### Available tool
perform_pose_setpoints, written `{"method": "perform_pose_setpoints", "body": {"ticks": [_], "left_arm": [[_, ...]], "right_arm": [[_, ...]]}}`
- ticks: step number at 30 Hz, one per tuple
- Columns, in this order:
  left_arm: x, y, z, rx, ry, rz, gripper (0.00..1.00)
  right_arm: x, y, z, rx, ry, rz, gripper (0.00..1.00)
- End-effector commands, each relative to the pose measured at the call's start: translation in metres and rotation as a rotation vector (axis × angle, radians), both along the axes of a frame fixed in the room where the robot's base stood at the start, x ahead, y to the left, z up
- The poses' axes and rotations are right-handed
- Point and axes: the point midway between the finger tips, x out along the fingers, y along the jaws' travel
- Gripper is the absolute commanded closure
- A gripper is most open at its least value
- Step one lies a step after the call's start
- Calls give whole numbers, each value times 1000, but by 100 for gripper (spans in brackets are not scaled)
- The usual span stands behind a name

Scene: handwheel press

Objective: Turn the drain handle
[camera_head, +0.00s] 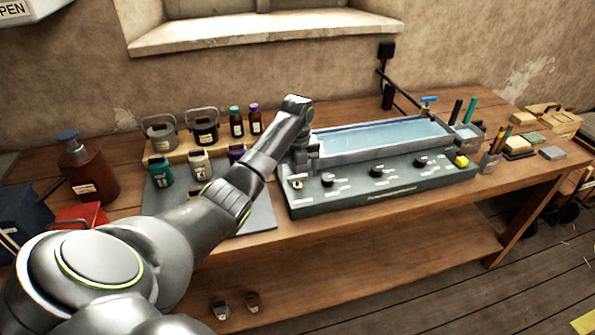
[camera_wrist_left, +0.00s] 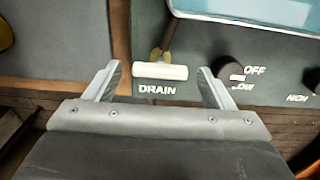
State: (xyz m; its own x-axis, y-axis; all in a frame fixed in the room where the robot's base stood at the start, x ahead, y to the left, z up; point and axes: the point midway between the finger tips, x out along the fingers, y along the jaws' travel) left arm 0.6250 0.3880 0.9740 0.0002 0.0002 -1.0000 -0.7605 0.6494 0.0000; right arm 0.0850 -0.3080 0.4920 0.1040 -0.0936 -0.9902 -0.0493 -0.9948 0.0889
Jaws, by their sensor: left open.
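The drain handle is a short white bar on a brass stem. In the left wrist view the drain handle (camera_wrist_left: 160,71) lies crosswise just above the printed word DRAIN. In the head view the drain handle (camera_head: 297,184) is at the left end of the grey control panel (camera_head: 400,196). My left gripper (camera_wrist_left: 159,76) is open, with one fingertip off each end of the bar and visible gaps on both sides. In the head view my left gripper (camera_head: 304,160) is over the panel's left end, partly hidden by its own arm. My right gripper is not in view.
Black knobs (camera_head: 376,171) and a yellow knob (camera_head: 461,161) sit along the panel. A water-filled tray (camera_head: 380,136) is behind them. Bottles (camera_head: 199,164) and small pails (camera_head: 160,138) stand to the left. Tool cups (camera_head: 490,160) stand to the right.

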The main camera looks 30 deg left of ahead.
Motion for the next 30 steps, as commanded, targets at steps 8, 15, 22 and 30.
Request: {"method": "perform_pose_setpoints", "body": {"ticks": [8,15,22,30], "left_arm": [[0,0,-1,0,0,0,33],[0,0,0,1,1,0,64],[0,0,1,0,1,11,68],[0,0,4,0,3,120,68]], "right_arm": [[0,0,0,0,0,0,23],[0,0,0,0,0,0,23],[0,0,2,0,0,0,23],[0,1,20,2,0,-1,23]]}}
